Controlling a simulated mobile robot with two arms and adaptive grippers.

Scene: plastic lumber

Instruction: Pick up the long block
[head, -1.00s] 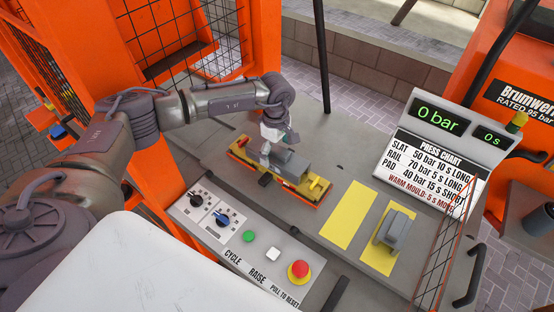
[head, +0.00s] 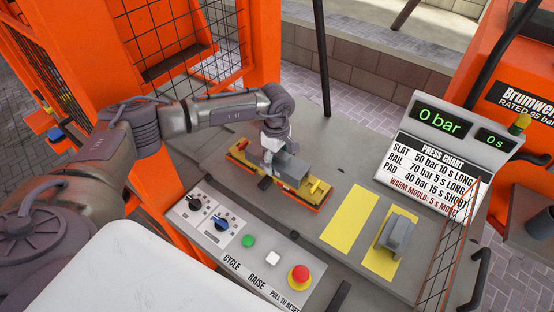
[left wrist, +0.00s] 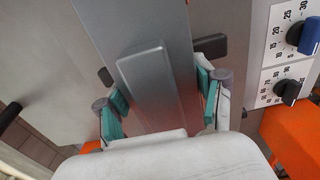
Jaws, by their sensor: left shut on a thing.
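The long grey block (head: 292,166) sits over the yellow and orange mould on the press table. My left gripper (head: 270,156) reaches down onto its raised grip from above and is shut on it. In the left wrist view the grey grip (left wrist: 155,72) lies between the teal fingertips of the left gripper (left wrist: 163,108). The block still appears to rest in the mould; any gap beneath it is hidden. A shorter grey block (head: 396,233) stands on the right yellow pad. My right gripper is not in view.
The yellow and orange mould (head: 318,190) lies on the grey table. An empty yellow pad (head: 350,218) is to its right. A control panel (head: 205,226) with knobs and buttons runs along the front. Orange press posts (head: 252,45) stand behind, and a display (head: 440,125) stands at the right.

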